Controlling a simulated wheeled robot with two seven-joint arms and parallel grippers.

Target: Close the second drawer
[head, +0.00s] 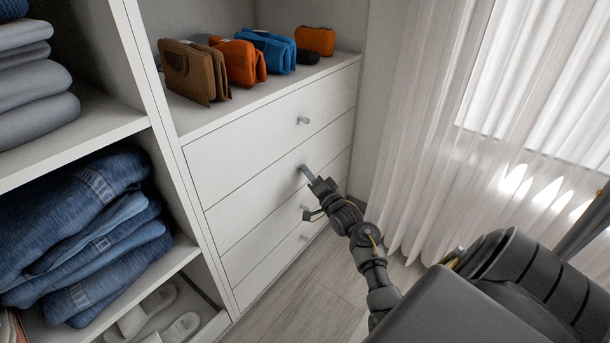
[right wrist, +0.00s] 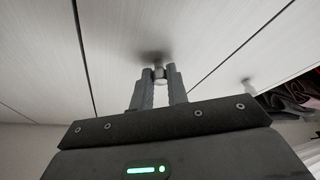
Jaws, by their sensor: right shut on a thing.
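The second drawer (head: 250,185) from the top is a white front in the cabinet, and it looks flush or nearly flush with the fronts above and below it. My right gripper (head: 308,174) is at this drawer's small round knob, which it hides in the head view. In the right wrist view the knob (right wrist: 159,73) sits between the two fingertips, and the gripper (right wrist: 160,80) is shut on it. The left gripper is in neither view.
The top drawer (head: 230,150) is shut, and its knob (head: 303,121) is clear. Two lower drawers sit below. Several bags stand on the cabinet top. Folded jeans (head: 80,230) fill the left shelf. A white curtain (head: 430,130) hangs at right. Wooden floor (head: 320,285) lies in front.

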